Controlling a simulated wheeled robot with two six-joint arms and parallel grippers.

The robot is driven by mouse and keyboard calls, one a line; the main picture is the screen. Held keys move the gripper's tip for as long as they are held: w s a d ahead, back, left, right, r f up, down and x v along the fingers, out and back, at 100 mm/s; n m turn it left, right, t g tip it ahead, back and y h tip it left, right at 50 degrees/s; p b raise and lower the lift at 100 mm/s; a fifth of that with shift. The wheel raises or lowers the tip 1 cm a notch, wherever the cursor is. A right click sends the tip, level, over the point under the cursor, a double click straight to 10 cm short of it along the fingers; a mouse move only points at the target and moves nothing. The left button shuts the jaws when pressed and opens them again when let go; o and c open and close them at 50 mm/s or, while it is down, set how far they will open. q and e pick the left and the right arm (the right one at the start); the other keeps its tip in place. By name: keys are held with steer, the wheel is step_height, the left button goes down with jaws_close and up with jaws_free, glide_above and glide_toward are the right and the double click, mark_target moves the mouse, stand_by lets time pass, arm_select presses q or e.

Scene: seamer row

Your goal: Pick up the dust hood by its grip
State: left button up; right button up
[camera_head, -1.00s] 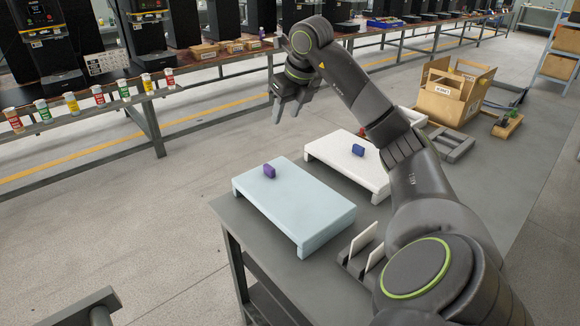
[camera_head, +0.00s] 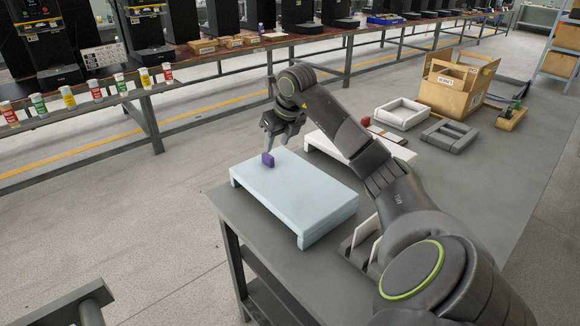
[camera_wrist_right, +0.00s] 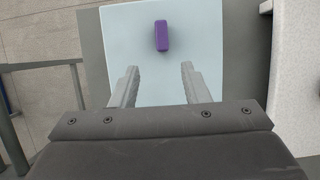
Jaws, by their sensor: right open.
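A light blue hood (camera_head: 300,200) with a low, flat, box-like shape stands on the grey table. Its purple grip (camera_head: 267,160) stands up from the top near the far left end. The grip also shows in the right wrist view (camera_wrist_right: 161,35), ahead of and roughly between the lines of the two fingers. My right gripper (camera_head: 278,138) is open and empty, just above and beyond the purple grip, not around it. It also shows in the wrist view (camera_wrist_right: 160,72) with its fingers apart over the hood. My left gripper is not in view.
A white hood (camera_head: 328,146) stands close to the right of the blue one, partly hidden by my arm. Upright white plates (camera_head: 358,232) stand at the near edge.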

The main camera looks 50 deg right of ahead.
mark_target(273, 159)
steer(key=x, duration=0.7)
steer(key=shift+d+f+p, duration=0.25)
steer(key=shift+p, duration=0.05)
jaws_close()
